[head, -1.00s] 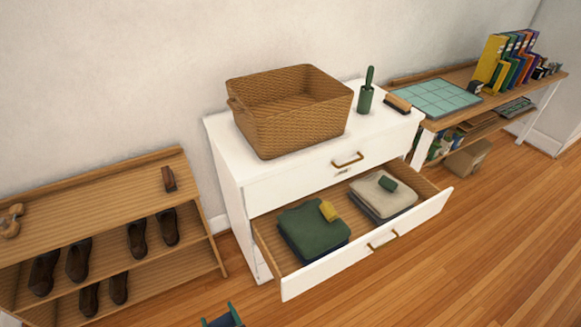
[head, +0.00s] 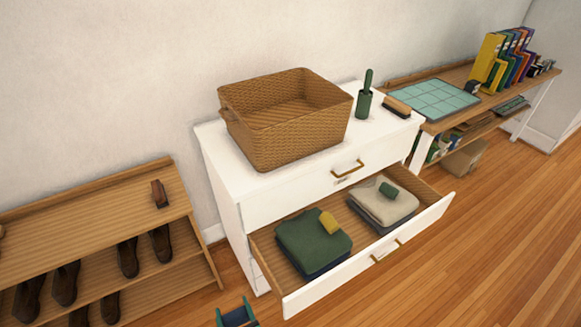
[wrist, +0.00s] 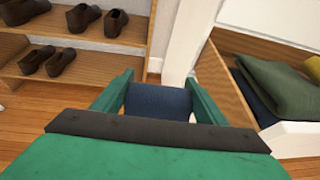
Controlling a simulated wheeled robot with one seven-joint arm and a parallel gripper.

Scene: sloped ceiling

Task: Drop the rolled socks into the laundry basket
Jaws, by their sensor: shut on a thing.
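The wicker laundry basket (head: 300,138) stands upright and open on top of the white dresser; the part of its inside that shows is empty. My green gripper (wrist: 160,82) is shut on dark blue rolled socks (wrist: 160,101), which sit between its two fingers in the wrist view. In the head view my gripper (head: 237,312) is at the bottom edge, low in front of the dresser and left of the open drawer's front, well below the basket. The rolled socks show there only as a small blue patch.
The dresser's open drawer (head: 370,262) juts out, holding folded clothes (head: 312,240) with small yellow and green items on top. A shoe rack (head: 95,225) stands left.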

